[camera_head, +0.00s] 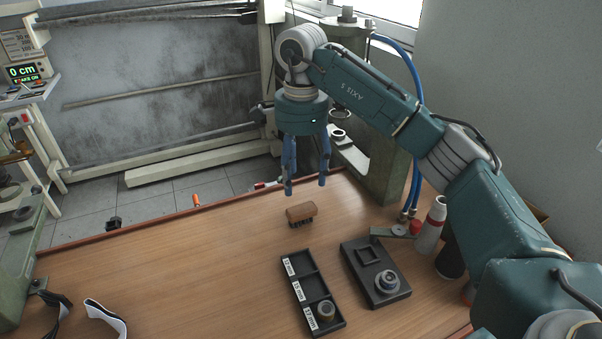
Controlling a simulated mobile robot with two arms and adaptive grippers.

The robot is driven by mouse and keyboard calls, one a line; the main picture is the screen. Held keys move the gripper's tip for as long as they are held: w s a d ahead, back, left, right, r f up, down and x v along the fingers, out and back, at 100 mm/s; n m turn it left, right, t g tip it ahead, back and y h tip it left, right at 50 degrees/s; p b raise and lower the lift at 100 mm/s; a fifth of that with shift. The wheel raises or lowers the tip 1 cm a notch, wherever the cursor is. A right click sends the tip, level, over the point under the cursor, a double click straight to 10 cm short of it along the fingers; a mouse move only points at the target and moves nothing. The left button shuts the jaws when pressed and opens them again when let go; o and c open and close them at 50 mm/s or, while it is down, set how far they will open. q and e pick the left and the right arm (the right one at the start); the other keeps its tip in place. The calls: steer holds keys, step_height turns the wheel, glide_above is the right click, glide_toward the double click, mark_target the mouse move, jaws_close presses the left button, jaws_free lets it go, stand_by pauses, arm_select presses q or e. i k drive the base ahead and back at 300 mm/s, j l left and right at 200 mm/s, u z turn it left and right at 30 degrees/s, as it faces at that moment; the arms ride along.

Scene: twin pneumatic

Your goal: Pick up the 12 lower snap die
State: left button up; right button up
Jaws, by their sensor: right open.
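A black tray (297,289) with a row of compartments and white labels lies on the wooden table. A round metal die (326,310) sits in its nearest compartment; the other compartments look empty. A second round metal piece (388,281) sits on a dark block (357,277) to the right, next to a square recess. I cannot tell which round piece is the 12 lower die. My right gripper (306,187) points down with fingers apart, empty, above the table's far edge, well beyond the tray. My left gripper is not in view.
A brown brush (301,212) lies below my right gripper. A green machine (384,160) stands behind at the right. A white strap (106,318) lies at near left. The table's middle left is clear.

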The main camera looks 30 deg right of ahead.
mark_target(389, 280)
steer(key=k, duration=2)
